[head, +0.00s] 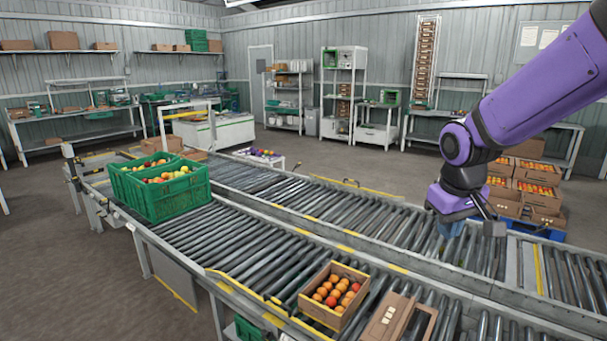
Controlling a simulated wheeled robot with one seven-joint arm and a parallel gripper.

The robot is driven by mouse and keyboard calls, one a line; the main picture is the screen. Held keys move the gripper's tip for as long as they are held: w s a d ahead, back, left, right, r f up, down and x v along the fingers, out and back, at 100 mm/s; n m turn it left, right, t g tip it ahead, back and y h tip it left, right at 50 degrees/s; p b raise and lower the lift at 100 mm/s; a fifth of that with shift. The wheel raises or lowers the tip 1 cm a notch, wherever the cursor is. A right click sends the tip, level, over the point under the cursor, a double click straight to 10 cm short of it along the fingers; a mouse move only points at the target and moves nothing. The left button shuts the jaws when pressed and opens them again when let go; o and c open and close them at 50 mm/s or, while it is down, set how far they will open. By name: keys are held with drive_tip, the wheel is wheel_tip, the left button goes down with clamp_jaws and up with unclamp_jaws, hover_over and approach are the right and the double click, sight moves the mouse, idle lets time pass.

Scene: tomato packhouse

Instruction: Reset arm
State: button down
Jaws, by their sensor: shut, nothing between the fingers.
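My purple arm comes in from the upper right and bends down at a dark wrist. My gripper (453,230) hangs over the far roller conveyor (365,212), at the right of the head view. It is shut and empty, and its fingertips are small and partly hard to make out. No object is touching it that I can see.
A cardboard box of tomatoes (309,306) and a brown carton (377,331) stand on the near conveyor (222,244). Green crates (168,204) of tomatoes stand at its left. Stacked tomato boxes (507,209) stand on a blue pallet behind my gripper. Open floor lies beyond the conveyors.

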drive_tip(key=s+d+r+m+t, duration=0.1)
drive_tip(key=s+r, duration=0.2)
drive_tip(key=s, duration=0.4)
drive_tip(key=s+r+m+t, duration=0.1)
drive_tip(key=s+r, duration=0.2)
drive_tip(key=s, duration=0.4)
drive_tip(key=s+d+r+m+t+y, duration=0.1)
drive_tip(key=s+r, duration=0.2)
drive_tip(key=s, duration=0.3)
drive_tip(key=shift+s+d+r, duration=0.3)
drive_tip(key=shift+s+r, duration=0.1)
